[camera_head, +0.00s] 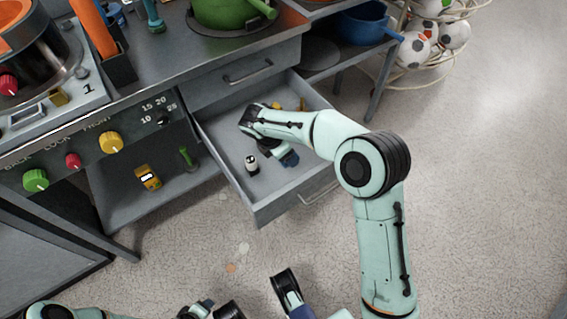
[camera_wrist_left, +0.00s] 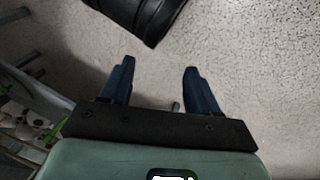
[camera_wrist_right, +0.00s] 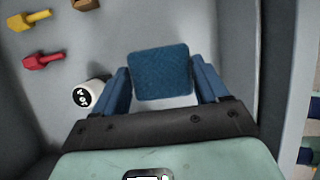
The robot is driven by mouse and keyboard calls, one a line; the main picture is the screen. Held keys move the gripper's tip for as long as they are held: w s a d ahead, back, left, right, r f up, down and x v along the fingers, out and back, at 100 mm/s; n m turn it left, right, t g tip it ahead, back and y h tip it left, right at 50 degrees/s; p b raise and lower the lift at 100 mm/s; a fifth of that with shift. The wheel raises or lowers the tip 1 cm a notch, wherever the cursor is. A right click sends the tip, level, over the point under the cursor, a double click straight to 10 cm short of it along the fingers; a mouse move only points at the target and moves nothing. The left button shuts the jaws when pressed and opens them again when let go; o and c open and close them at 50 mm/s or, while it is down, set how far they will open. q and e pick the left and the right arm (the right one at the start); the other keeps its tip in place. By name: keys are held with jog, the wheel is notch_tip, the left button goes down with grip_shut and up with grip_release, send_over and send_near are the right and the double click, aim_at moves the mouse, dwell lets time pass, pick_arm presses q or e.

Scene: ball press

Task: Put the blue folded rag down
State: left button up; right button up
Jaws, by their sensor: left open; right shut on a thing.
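The blue folded rag (camera_wrist_right: 160,72) shows in the right wrist view as a small textured square between the fingertips of my right gripper (camera_wrist_right: 163,82). The gripper is shut on it. In the head view, my right arm reaches into the open grey drawer (camera_head: 222,150), and the gripper is over the drawer's inside, partly hidden by my wrist. I cannot tell whether the rag touches the drawer floor. My left gripper (camera_wrist_left: 157,78) is open and empty above the speckled floor.
A red piece (camera_wrist_right: 43,61), a yellow piece (camera_wrist_right: 36,20) and a brown piece (camera_wrist_right: 87,4) lie farther along the drawer. Drawer walls enclose the space. Soccer balls (camera_head: 413,50) are at upper right.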

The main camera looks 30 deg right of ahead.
aim_at(285, 163)
jog(key=shift+f, duration=0.65)
notch_tip(285, 163, down, 4)
jog(key=shift+f+b, duration=0.15)
jog(key=shift+b, duration=0.6)
pick_arm(q)
jog(key=shift+a+f, duration=0.25)
jog(key=shift+f, duration=0.35)
jog(key=shift+a+f, duration=0.25)
jog(key=shift+f, duration=0.3)
pick_arm(e)
jog(key=shift+f, duration=0.15)
jog(key=shift+f, duration=0.15)
jog(key=o, duration=0.9)
pick_arm(q)
jog(key=shift+f, duration=0.1)
pick_arm(e)
jog(key=shift+o, duration=0.2)
